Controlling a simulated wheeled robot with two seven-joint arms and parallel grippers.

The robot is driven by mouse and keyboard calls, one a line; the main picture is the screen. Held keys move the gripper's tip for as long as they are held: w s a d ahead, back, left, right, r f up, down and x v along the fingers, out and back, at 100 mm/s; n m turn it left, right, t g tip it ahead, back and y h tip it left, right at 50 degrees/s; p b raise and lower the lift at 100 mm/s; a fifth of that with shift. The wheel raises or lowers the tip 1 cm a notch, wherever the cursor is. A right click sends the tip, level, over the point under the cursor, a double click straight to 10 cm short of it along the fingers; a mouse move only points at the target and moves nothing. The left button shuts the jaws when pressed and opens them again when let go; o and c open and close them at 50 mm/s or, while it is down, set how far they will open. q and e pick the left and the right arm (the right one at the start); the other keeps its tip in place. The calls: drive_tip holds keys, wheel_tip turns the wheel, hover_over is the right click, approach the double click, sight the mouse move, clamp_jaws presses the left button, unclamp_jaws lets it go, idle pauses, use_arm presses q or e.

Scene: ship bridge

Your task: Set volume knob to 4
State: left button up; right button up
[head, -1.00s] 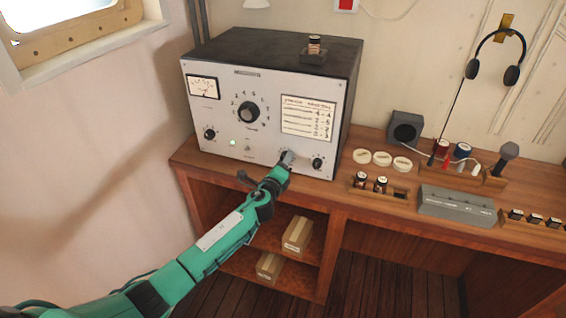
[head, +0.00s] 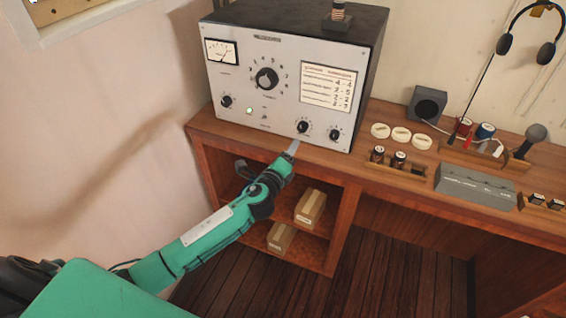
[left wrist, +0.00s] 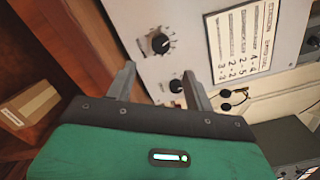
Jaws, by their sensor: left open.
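The radio's grey front panel (head: 283,109) has a large central knob (head: 266,78) with a numbered dial. Smaller black knobs sit at the lower left (head: 226,101), lower right (head: 303,127) and far lower right (head: 335,134). Their labels are too small to read, so I cannot tell which is volume. My left gripper (head: 292,149) is open and empty, just below and in front of the lower right knob, apart from it. In the left wrist view the lower right knob (left wrist: 160,43) and far lower right knob (left wrist: 177,86) show beyond the spread fingers (left wrist: 160,82).
The radio stands on a wooden desk (head: 250,140). Cartons (head: 310,207) sit on the shelf below. Space in front of the panel is free.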

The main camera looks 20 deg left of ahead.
use_arm(q)
drive_tip(key=shift+s+b, duration=0.3)
drive_tip(key=shift+s, duration=1.6)
drive_tip(key=s+a+f+n+g+y, duration=0.1)
drive_tip(key=a+f+n+g, duration=0.15)
drive_tip(key=f, duration=0.75)
drive_tip(key=s+a+f+n+g, duration=0.1)
drive_tip(key=s+f+n+g, duration=0.15)
drive_tip(key=f, duration=0.75)
drive_tip(key=s+a+f+n+g, duration=0.1)
drive_tip(key=s+f+n, duration=0.1)
drive_tip(key=s+f, duration=0.35)
drive_tip(key=s+a+f+n+g, duration=0.1)
drive_tip(key=s+f+n+g, duration=0.15)
drive_tip(key=f, duration=0.65)
drive_tip(key=s+a+f+n+g, duration=0.1)
drive_tip(key=s+f+n, duration=0.1)
drive_tip(key=s+f, duration=0.4)
drive_tip(key=s+d+f+n+g, duration=0.1)
drive_tip(key=s+f+n+g, duration=0.1)
drive_tip(key=s+f, duration=0.5)
drive_tip(key=s+d+f+n+g, duration=0.1)
drive_tip(key=s+f+n+g, duration=0.2)
drive_tip(key=s, duration=1.5)
drive_tip(key=s+f+n+g, duration=0.2)
drive_tip(key=s+f+n, duration=0.3)
drive_tip(key=s+f, duration=0.6)
drive_tip(key=shift+s+d, duration=0.4)
drive_tip(key=shift+s, duration=0.85)
drive_tip(key=shift+n+g, duration=0.25)
